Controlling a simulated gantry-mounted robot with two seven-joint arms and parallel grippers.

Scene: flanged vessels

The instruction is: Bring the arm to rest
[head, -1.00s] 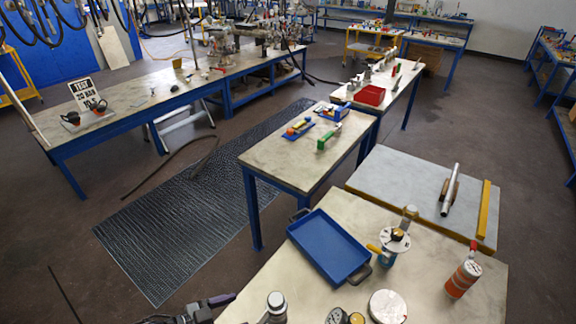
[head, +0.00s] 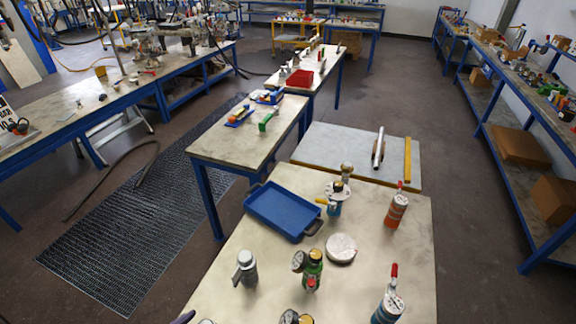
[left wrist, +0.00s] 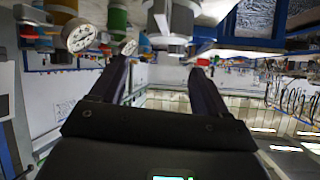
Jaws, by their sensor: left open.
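My left gripper (left wrist: 160,72) shows in the left wrist view with its two dark fingers apart and nothing between them. In the head view only a small purple tip, apparently of it, shows at the bottom edge beside the near table. The wrist view is upside down, with the near table's items along its top: a white gauge (left wrist: 79,37), a green vessel (left wrist: 118,20) and a grey vessel (left wrist: 176,20). The fingers appear apart from these. My right gripper is not in view.
The near table (head: 250,215) holds a blue tray (head: 284,209), a grey fitting (head: 245,268), a green gauged vessel (head: 312,270), an orange vessel (head: 396,210) and a round white disc (head: 341,248). Dark floor lies left of it, with a black mat (head: 130,235).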

